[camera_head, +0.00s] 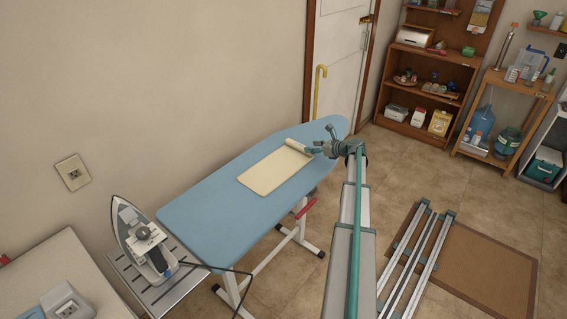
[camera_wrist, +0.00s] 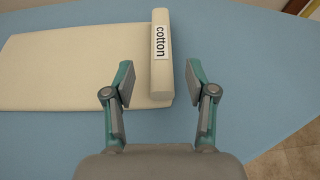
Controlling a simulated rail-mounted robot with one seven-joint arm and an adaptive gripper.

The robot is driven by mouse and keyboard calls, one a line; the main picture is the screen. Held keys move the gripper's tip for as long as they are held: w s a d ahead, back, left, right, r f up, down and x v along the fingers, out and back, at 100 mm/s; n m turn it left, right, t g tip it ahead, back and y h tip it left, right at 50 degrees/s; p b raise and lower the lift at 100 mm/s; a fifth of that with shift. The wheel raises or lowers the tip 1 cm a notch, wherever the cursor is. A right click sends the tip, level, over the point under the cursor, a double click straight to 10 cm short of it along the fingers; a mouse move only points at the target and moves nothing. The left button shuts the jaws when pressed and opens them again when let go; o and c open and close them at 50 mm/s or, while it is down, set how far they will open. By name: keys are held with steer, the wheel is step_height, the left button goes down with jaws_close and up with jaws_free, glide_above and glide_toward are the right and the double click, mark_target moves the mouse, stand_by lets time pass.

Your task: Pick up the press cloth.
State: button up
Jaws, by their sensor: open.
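The press cloth (camera_head: 274,170) is a cream sheet lying flat on the blue ironing board, with a rolled end towards the right. In the wrist view its flat part (camera_wrist: 70,72) spreads left, and the roll (camera_wrist: 161,80) carries a white label reading "cotton". My gripper (camera_head: 322,139) is at the rolled end of the cloth. In the wrist view my gripper (camera_wrist: 160,82) is open, with one finger on each side of the roll's near end. I cannot tell whether either finger touches the cloth.
The ironing board (camera_head: 205,215) has free blue surface around the cloth. An iron (camera_head: 143,240) stands at its near left end, with a dark cord. A yellow cane (camera_head: 319,90) hangs by the door. Shelves (camera_head: 432,75) stand at the back right.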

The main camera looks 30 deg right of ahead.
mark_target(300, 145)
steer(key=x, duration=0.3)
steer(key=shift+w+p, duration=0.15)
steer(key=shift+p, duration=0.2)
steer(key=p+x, duration=0.2)
steer(key=x, duration=0.2)
steer(key=shift+w+r, duration=0.1)
steer(key=shift+w, duration=0.05)
steer(key=shift+w+a+f+p, duration=0.1)
steer(key=shift+w+f+p, duration=0.2)
steer(key=shift+w+f, duration=0.1)
jaws_close()
